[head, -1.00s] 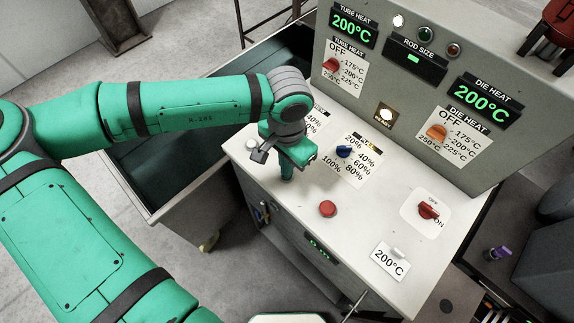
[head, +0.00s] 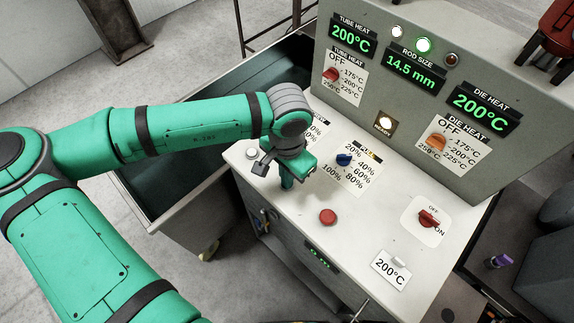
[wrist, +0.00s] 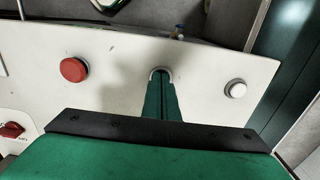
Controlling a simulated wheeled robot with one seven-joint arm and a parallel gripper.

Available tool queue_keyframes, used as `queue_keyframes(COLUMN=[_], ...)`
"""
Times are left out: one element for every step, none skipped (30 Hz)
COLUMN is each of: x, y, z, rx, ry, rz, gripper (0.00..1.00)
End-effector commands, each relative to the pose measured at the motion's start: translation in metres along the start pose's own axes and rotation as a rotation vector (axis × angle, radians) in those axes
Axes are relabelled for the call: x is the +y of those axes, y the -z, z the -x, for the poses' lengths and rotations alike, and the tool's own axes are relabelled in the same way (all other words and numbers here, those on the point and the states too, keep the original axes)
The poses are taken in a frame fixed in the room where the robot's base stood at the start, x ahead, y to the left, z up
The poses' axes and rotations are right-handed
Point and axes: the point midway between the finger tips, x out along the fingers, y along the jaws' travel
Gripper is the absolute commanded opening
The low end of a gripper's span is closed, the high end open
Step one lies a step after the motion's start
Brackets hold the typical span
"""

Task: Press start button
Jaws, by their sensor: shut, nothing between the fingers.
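My gripper (head: 287,181) points down at the white control panel top (head: 268,205), its green fingers closed together with nothing between them. In the wrist view the fingertips (wrist: 161,82) sit over a round button with a pale metal rim (wrist: 161,71). The fingers hide most of that button, so its colour and any label cannot be read. A white button (wrist: 236,89) lies to the right of the fingers and a red button (wrist: 74,69) to the left. In the head view the red button (head: 328,216) is to the right and nearer.
The upright panel shows a rod size display (head: 413,71) reading 14.5 mm, a lit green lamp (head: 424,45) and a lit ready lamp (head: 385,123). A blue dial (head: 344,159) stands right of my gripper. A red on/off switch (head: 429,218) is farther right.

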Motion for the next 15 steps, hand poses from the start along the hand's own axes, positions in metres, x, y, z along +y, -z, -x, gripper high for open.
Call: queue_keyframes(x=[0.002, 0.002, 0.003, 0.003, 0.003, 0.003, 0.003, 0.003, 0.002, 0.001, 0.002, 0.002, 0.002, 0.002, 0.003], y=[0.000, 0.000, 0.001, 0.001, 0.001, 0.002, 0.001, 0.002, 0.001, 0.001, 0.001, 0.001, 0.002, 0.002, 0.003], z=[0.000, 0.003, 0.008, 0.014, 0.019, 0.027, 0.034, 0.041, 0.050, 0.056, 0.063, 0.071, 0.078, 0.084, 0.092], rx=[-0.001, -0.001, 0.000, 0.001, 0.003, 0.005, 0.005, 0.007, 0.006, 0.006, 0.007, 0.006, 0.006, 0.006, 0.005], ry=[-0.007, -0.007, -0.006, -0.004, -0.003, -0.002, 0.000, 0.001, 0.002, 0.002, 0.001, 0.003, 0.002, 0.003, 0.002], rz=[0.001, 0.001, -0.001, -0.002, -0.003, -0.004, -0.004, -0.005, -0.002, -0.002, -0.002, -0.003, -0.004, -0.006, -0.008], gripper=[0.00, 0.00, 0.00, 0.00, 0.00, 0.00, 0.00, 0.00, 0.00, 0.00, 0.00, 0.00, 0.00, 0.00, 0.00])
